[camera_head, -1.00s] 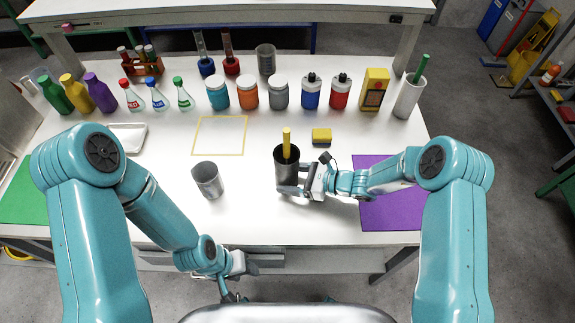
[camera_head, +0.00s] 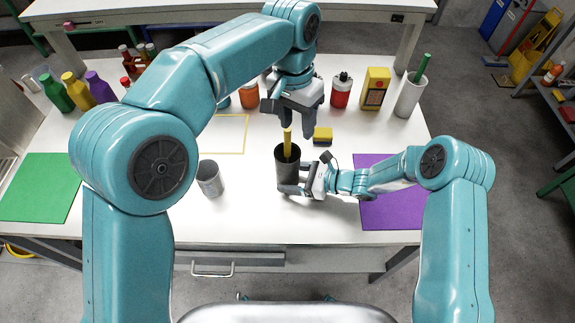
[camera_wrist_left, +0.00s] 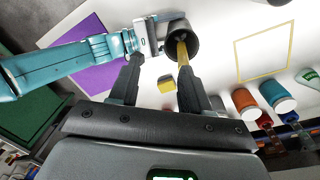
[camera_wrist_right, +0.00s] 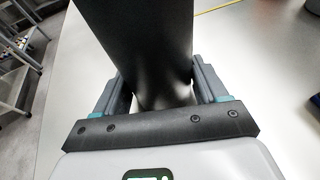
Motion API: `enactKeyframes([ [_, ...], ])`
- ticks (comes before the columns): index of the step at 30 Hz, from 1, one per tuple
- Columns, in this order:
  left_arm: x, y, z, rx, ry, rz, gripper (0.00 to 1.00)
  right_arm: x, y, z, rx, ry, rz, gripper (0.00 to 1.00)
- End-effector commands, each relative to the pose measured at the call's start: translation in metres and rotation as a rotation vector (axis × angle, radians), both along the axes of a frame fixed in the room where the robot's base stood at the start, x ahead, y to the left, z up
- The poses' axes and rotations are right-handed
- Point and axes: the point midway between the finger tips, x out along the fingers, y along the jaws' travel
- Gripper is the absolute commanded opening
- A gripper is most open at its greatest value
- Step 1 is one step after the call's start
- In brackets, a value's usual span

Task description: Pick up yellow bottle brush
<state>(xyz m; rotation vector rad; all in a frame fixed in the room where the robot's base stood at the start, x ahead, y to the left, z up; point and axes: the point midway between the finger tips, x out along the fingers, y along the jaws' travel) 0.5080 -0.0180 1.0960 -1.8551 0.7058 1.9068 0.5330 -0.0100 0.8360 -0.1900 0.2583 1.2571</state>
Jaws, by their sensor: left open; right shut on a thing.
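The yellow bottle brush (camera_head: 288,143) stands in a dark cup (camera_head: 287,174), with only its handle showing above the rim. My right gripper (camera_head: 293,182) is shut on the cup's side. The cup fills the middle of the right wrist view (camera_wrist_right: 150,45). My left gripper (camera_head: 297,127) is open and points down just above the handle's top. In the left wrist view the handle (camera_wrist_left: 182,51) lies near the right finger, and its lower part is inside the cup (camera_wrist_left: 181,29). I cannot tell whether that finger touches it.
An empty grey cup (camera_head: 210,178) stands left of the dark cup. A yellow sponge (camera_head: 323,134) lies close by on the right. Bottles and jars line the back, partly hidden by my left arm. A purple mat (camera_head: 395,205) lies at right, a green mat (camera_head: 40,185) at left.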

Motion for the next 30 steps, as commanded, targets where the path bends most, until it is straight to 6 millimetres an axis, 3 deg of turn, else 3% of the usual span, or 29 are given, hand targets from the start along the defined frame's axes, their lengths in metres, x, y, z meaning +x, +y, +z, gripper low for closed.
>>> enactKeyframes([
  [3,0.018,0.012,0.015,0.040,-0.034,-0.027,0.47,0.000,0.000,0.000,0.000,0.000,0.000,0.55],
  [8,0.026,0.021,0.021,0.068,-0.051,-0.042,0.47,0.000,0.000,0.000,-0.001,0.000,0.000,0.55],
  [16,0.027,0.022,-0.024,0.073,-0.050,-0.043,0.47,0.000,0.000,0.000,0.000,0.000,0.000,0.55],
  [23,0.027,0.022,-0.048,0.071,-0.051,-0.042,0.47,0.000,0.000,0.000,-0.001,0.000,0.000,0.55],
  [30,0.026,0.021,-0.085,0.071,-0.052,-0.042,0.47,0.000,0.000,0.000,0.000,0.000,0.000,0.55],
])
